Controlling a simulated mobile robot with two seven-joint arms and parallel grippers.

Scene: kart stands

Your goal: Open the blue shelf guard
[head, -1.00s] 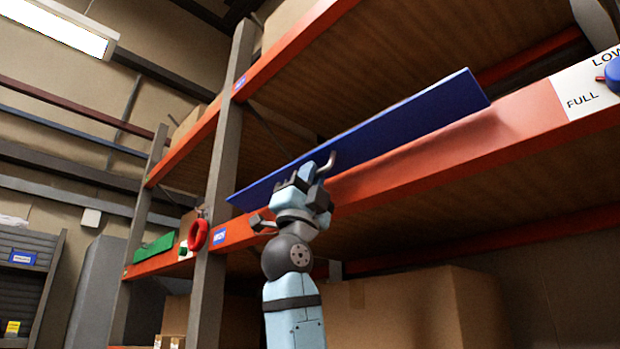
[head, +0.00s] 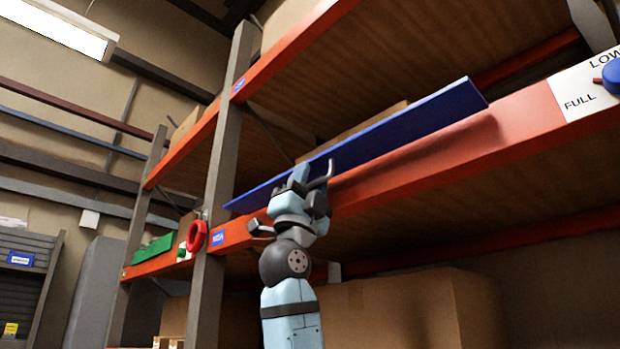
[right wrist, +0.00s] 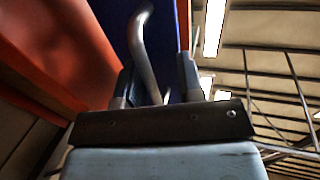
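The blue shelf guard (head: 400,128) is a long panel along the orange beam of the middle shelf. It leans outward from the shelf, and it also shows in the right wrist view (right wrist: 176,90). A grey bent handle (head: 328,174) sticks out from it. My right gripper (head: 297,180) is at this handle, in front of the panel. In the right wrist view the two fingers stand apart, with the handle (right wrist: 142,50) running between them. A gap shows between the handle and the right finger. My left gripper is out of view.
The orange beam (head: 440,150) runs behind and below my right gripper. A grey upright (head: 222,150) with a red ring (head: 196,236) stands to its left. A large cardboard box (head: 410,310) sits below. A white sign with a blue knob (head: 612,76) is at far right.

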